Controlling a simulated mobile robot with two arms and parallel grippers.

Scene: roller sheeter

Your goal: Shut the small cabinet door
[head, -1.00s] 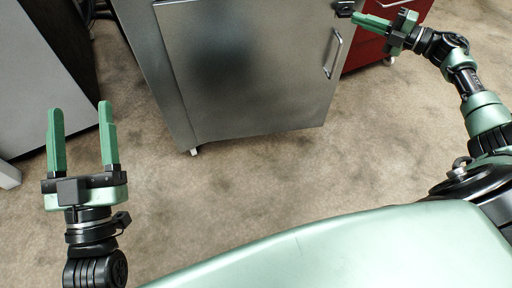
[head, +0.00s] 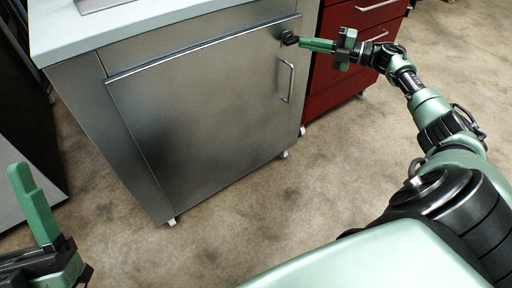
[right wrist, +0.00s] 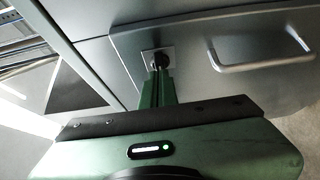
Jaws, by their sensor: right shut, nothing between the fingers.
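The grey metal cabinet door (head: 200,120) fills the cabinet front in the head view, with a bar handle (head: 287,80) near its right edge. It looks flush or nearly so; I cannot tell whether a small gap is left. My right gripper (head: 306,43) is shut and empty, its fingertips at a small black fitting (head: 289,38) by the door's upper right corner. In the right wrist view the shut fingers (right wrist: 159,72) meet this fitting; the handle (right wrist: 265,55) is to the right. My left gripper (head: 30,200) is partly cut off at lower left, away from the door, one finger showing.
A pale worktop (head: 140,18) lies above the door. A red drawer unit (head: 335,70) stands right beside the cabinet. The carpet floor (head: 225,225) in front is clear. A dark unit with a grey panel (head: 25,160) stands at the left.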

